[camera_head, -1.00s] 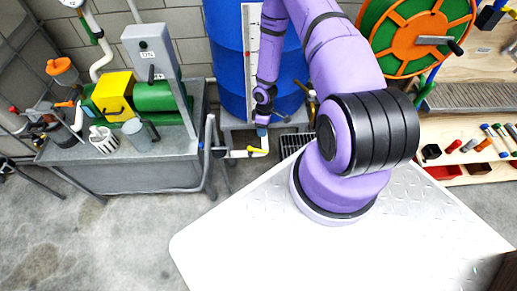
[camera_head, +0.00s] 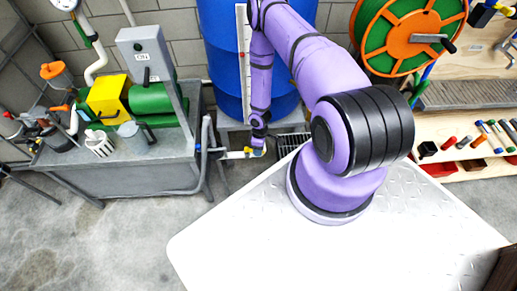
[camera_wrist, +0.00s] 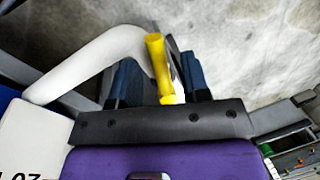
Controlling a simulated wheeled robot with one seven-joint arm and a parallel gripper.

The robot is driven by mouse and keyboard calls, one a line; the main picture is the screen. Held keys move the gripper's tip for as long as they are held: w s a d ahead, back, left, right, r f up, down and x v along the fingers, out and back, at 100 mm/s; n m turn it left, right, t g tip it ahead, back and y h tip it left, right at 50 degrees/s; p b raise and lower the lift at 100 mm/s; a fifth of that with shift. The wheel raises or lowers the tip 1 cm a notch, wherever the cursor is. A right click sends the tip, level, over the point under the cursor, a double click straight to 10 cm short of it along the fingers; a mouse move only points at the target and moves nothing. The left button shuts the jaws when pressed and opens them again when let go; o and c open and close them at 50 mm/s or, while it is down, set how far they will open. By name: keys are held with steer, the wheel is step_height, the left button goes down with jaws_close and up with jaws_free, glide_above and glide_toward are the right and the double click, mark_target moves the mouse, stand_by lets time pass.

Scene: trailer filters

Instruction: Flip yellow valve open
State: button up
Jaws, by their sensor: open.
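The yellow valve handle (camera_head: 247,149) sits on a white pipe (camera_head: 236,155) low in front of the blue barrel. In the wrist view the yellow handle (camera_wrist: 156,62) stands between the two blue-tipped fingers of my gripper (camera_wrist: 160,82). The fingers are apart, one on each side of the handle; I cannot tell whether either touches it. In the head view my gripper (camera_head: 258,147) is small, pointing down at the valve and hiding part of it. The white pipe (camera_wrist: 85,65) bends in from the left in the wrist view.
A grey metal bench (camera_head: 130,165) with a green and yellow pump (camera_head: 150,98) stands to the left. The blue barrel (camera_head: 222,55) is behind my arm. A dark floor grate (camera_head: 290,143) lies right of the valve.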

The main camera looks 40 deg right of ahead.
jaws_close()
steer(key=shift+w+d+n, duration=0.2)
steer(key=shift+w+n, duration=0.15)
steer(key=shift+n, duration=0.45)
steer(key=shift+w+d+n, duration=0.2)
steer(key=shift+w+n, duration=0.1)
steer(key=shift+n, duration=0.5)
jaws_free()
step_height(320, 180, up, 10)
steer(key=w+d, duration=0.1)
steer(key=shift+w+r, duration=0.25)
steer(key=shift+w, duration=0.1)
